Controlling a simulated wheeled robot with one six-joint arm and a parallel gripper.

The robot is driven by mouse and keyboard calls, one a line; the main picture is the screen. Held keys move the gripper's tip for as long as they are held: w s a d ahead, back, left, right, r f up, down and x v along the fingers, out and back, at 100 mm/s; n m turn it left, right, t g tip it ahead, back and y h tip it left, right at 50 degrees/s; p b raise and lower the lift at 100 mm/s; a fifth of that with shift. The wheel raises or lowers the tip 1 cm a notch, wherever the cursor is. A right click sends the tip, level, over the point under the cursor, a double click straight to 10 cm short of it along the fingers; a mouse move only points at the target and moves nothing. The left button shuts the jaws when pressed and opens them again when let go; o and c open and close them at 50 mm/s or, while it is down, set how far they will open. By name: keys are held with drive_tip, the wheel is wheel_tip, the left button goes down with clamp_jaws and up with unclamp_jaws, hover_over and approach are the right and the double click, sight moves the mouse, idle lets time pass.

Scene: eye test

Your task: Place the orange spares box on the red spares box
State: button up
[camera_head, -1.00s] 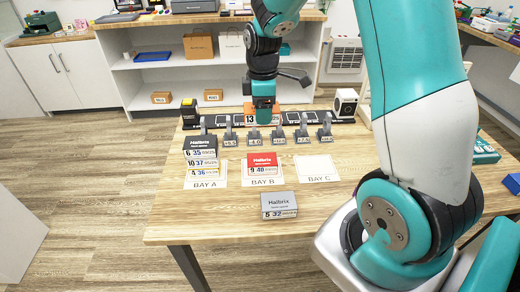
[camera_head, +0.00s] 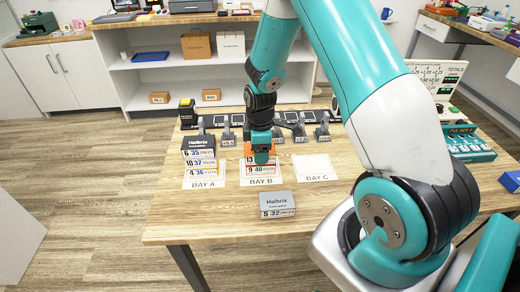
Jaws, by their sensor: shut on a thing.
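My gripper (camera_head: 261,156) points down over the bay B mat and is shut on the orange spares box (camera_head: 248,151). The gripper hides most of the orange box; its orange sides and a label edge reading 13 show. The red spares box (camera_head: 262,171), labelled 9 40, stands on the bay B mat (camera_head: 247,182) directly below the orange box.
A stack of boxes with a dark top box (camera_head: 198,143) stands on bay A, left. The bay C mat (camera_head: 314,167) is empty. A grey box (camera_head: 277,204) lies in front. A row of grey stands (camera_head: 226,130) runs behind. A teal case (camera_head: 467,143) is at right.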

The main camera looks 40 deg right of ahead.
drive_tip(key=shift+f, duration=0.2)
drive_tip(key=o, duration=1)
drive_tip(key=shift+r, duration=0.1)
drive_tip(key=shift+c, duration=0.2)
drive_tip(key=shift+r, duration=0.1)
